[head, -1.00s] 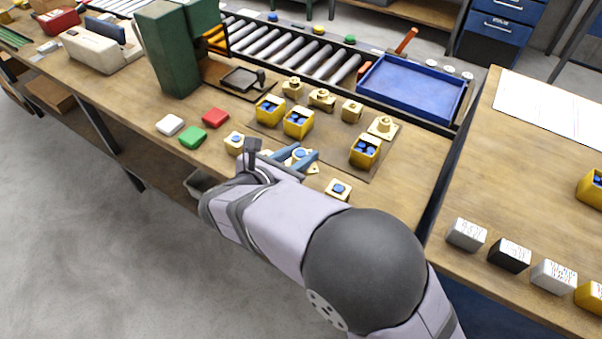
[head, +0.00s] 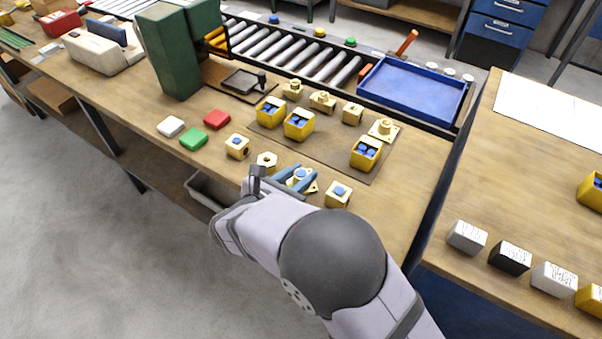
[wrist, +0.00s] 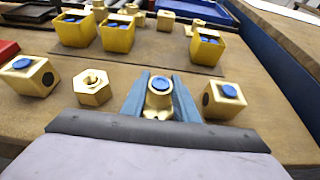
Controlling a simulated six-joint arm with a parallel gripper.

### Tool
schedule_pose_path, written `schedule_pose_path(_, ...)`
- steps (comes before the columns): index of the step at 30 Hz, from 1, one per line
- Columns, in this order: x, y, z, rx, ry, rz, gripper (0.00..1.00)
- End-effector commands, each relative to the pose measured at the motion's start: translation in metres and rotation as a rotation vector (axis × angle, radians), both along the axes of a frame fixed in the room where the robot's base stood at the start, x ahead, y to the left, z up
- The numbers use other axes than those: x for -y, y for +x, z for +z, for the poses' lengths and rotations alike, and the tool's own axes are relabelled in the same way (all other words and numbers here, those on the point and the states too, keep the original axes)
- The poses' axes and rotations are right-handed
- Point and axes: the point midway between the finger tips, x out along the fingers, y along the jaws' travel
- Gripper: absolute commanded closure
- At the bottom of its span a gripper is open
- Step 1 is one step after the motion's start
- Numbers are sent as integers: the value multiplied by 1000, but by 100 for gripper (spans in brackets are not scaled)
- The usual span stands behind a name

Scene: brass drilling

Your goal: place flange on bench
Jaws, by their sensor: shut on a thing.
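The brass flange (wrist: 160,97), with a blue top on its hub, is between the two blue fingers of my gripper (wrist: 160,99) in the wrist view. My gripper is shut on its hub. In the head view the flange (head: 301,175) shows between the fingers, low over the front part of the wooden bench (head: 405,195). I cannot tell whether its base touches the bench top.
A brass hex nut (wrist: 92,87) and a blue-topped brass block (wrist: 30,76) stand left of my gripper. Another such block (wrist: 223,99) stands close on the right. Yellow bins (head: 299,124) and brass parts stand on a mat behind. A blue tray (head: 412,90) lies farther back.

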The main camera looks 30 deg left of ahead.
Motion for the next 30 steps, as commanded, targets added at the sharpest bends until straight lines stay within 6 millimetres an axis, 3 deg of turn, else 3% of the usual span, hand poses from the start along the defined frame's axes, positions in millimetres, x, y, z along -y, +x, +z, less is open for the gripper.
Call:
schedule_pose_path(7, -1, 0, -2, 3, 1, 1, 100)
schedule_pose_path(8, 0, 0, -3, 0, 0, 0, 68)
schedule_pose_path(10, 0, 0, -3, 0, 0, 0, 54)
schedule_pose_path(22, 0, 0, 2, 0, 0, 0, 54)
schedule_pose_path(30, -1, -31, 13, 1, 2, 4, 54)
